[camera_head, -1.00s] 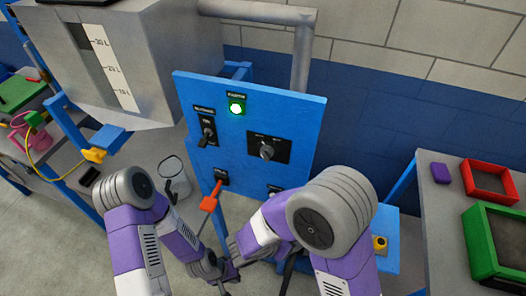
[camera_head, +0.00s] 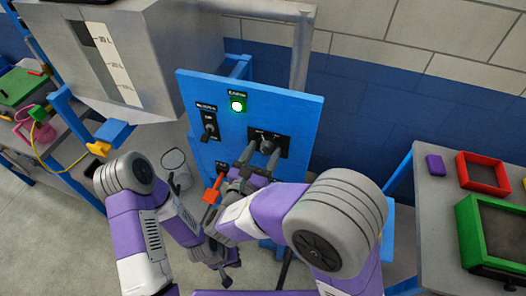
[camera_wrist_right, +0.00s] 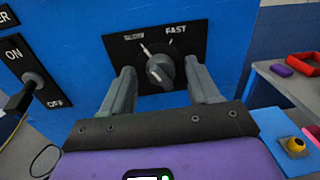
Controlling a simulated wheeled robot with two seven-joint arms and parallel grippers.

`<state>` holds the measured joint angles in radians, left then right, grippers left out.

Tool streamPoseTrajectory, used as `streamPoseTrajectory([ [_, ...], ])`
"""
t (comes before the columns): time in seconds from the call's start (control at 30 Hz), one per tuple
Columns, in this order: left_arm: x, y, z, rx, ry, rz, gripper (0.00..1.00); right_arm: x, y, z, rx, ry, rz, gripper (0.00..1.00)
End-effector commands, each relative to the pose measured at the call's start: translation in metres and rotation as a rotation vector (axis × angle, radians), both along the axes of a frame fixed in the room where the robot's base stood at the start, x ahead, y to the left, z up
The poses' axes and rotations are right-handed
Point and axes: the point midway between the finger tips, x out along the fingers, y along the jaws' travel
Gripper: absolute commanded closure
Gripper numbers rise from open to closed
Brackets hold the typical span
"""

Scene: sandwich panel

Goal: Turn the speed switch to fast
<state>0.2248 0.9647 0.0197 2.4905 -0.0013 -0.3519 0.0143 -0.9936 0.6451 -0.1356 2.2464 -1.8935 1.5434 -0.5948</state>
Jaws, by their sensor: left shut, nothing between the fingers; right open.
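The speed switch is a grey round knob on a black plate, on the blue panel (camera_head: 300,112), in the head view (camera_head: 267,146). In the right wrist view the knob (camera_wrist_right: 160,70) sits below the labels SLOW and FAST and seems to point up-left towards SLOW. My right gripper (camera_head: 256,150) is open in front of the knob. In the right wrist view its fingers (camera_wrist_right: 161,82) stand left and right of the knob, with gaps showing; I cannot tell how far their tips are from the plate. My left gripper (camera_head: 226,280) is shut and empty, low in front of the panel.
A red-orange lever (camera_head: 212,190) sticks out below, close to my right arm. A table (camera_head: 440,215) with red and green trays stands right.

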Motion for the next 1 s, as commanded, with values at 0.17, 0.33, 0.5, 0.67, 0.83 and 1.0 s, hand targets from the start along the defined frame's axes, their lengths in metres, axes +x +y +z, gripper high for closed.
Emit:
streamPoseTrajectory([
  [0.17,0.0,0.0,0.0002,0.0,0.0,0.0,1.0,0.0037,-0.0015,-0.0003,-0.001,0.001,0.0,0.39],
  [0.33,0.0,0.0,0.0002,0.0,0.0,0.0,1.0,0.0034,-0.0014,-0.0003,-0.001,0.001,0.0,0.44],
  [0.5,0.0,0.0,0.0002,0.0,0.0,0.0,1.0,0.0033,-0.0014,-0.0004,0.0,0.001,0.0,0.7],
  [0.67,0.0001,0.0,0.0002,0.0,0.0,0.0,1.0,0.0032,-0.0014,-0.0004,0.0,0.001,0.0,0.95],
  [0.83,0.0,0.0,-0.0011,0.0,0.0,0.0,1.0,0.0032,-0.0014,-0.0007,0.007,-0.001,0.0,0.95],
  [1.0,0.0001,0.0,-0.0074,0.0,0.0,0.0,1.0,0.0031,-0.0014,-0.0018,0.049,-0.015,0.0,0.95],
])
